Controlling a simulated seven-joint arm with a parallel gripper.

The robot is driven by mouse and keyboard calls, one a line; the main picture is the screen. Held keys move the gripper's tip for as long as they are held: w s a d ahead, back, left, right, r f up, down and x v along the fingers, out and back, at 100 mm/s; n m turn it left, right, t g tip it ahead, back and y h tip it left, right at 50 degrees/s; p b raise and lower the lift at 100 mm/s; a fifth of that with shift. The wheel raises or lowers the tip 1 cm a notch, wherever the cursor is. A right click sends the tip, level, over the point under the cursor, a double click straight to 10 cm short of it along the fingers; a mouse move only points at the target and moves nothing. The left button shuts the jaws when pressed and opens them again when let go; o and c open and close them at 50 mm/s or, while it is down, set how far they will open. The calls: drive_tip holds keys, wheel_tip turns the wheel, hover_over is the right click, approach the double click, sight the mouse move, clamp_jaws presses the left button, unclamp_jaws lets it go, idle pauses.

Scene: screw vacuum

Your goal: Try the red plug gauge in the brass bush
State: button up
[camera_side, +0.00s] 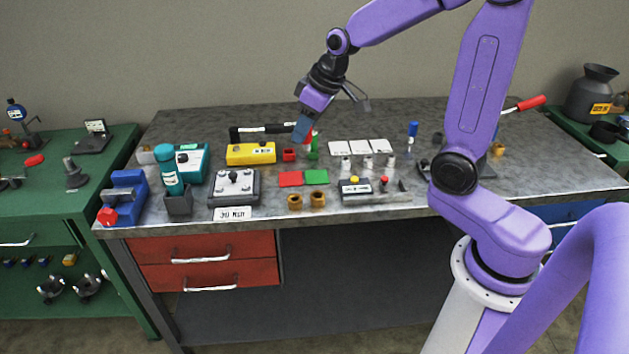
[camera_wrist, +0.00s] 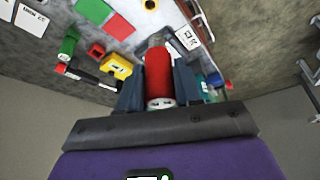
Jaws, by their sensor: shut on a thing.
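My gripper (camera_side: 303,130) is shut on the red plug gauge and holds it above the back half of the bench. In the wrist view the gauge's red handle (camera_wrist: 158,75) lies between the two fingers, with a grey metal end pointing away. In the side view the fingers mostly hide it; only a bit of red (camera_side: 308,137) shows. Two brass-coloured bushes stand near the bench's front edge, a left one (camera_side: 295,202) and a right one (camera_side: 318,199). I cannot tell which the task means. Both are well apart from the gauge.
A green gauge (camera_side: 314,150) stands beside a red block (camera_side: 289,155), close below my gripper. A yellow box (camera_side: 250,154) and a black-handled tool (camera_side: 262,131) lie left of it. Red (camera_side: 290,179) and green (camera_side: 316,177) pads lie behind the bushes. A grey button box (camera_side: 357,191) stands to their right.

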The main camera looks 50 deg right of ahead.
drive_tip(key=d+f+n+g+y, duration=0.3)
drive_tip(key=d+f+n, duration=0.1)
drive_tip(key=f+n, duration=0.6)
drive_tip(key=shift+w+d+f+n, duration=0.15)
drive_tip(key=shift+d+f+n, duration=0.2)
drive_tip(key=shift+n, duration=0.35)
drive_tip(key=shift+f, duration=2.3)
drive_tip(key=shift+f, duration=1.2)
idle(0.7)
idle(0.6)
drive_tip(key=shift+r, duration=3)
